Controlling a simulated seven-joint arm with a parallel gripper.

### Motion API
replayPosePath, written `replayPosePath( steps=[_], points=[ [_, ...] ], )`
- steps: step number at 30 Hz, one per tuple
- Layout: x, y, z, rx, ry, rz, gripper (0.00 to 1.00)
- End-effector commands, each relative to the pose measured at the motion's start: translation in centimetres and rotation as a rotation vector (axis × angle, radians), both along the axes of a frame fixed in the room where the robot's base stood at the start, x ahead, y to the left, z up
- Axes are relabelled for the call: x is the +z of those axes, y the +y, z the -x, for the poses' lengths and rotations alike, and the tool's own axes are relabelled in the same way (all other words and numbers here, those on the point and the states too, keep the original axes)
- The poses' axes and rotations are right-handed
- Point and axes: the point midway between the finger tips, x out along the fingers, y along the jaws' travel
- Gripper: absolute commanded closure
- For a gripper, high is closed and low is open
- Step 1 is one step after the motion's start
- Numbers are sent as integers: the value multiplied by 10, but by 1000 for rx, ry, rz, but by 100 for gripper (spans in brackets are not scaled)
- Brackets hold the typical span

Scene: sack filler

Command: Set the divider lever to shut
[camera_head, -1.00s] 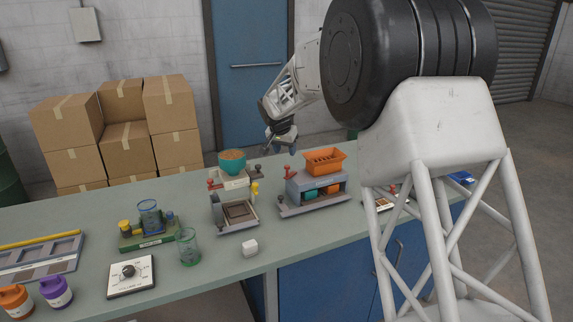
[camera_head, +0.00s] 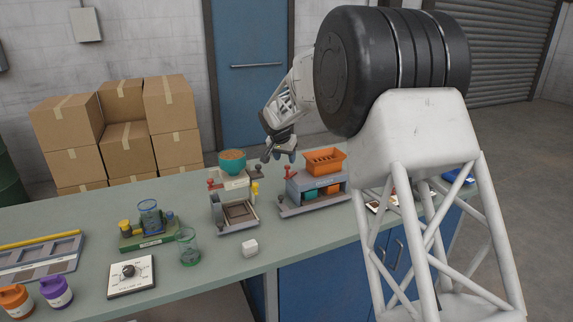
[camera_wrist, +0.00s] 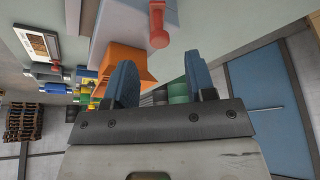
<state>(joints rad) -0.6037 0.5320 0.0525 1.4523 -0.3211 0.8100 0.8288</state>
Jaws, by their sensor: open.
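A grey machine (camera_head: 318,205) with an orange hopper (camera_head: 325,161) on top stands on the bench. A red-knobbed lever (camera_head: 289,173) rises at its left side. No readable label shows which lever is the divider lever. My gripper (camera_head: 279,155) is above and slightly left of this red lever, apart from it. In the wrist view my gripper (camera_wrist: 161,76) has its two blue fingers spread with nothing between them. The red lever (camera_wrist: 158,30) shows just beyond the fingers, beside the orange hopper (camera_wrist: 125,58).
Bench between the machines is narrow.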

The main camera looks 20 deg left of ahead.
Motion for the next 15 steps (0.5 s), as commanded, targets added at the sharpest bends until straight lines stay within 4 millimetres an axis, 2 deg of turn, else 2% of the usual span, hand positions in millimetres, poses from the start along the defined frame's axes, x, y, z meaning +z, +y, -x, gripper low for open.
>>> replayPosePath(
  steps=[7,15],
  points=[
    [-26,-1,-11,0,1,1,50],
    [-36,-1,-15,0,0,0,50]
  ],
)
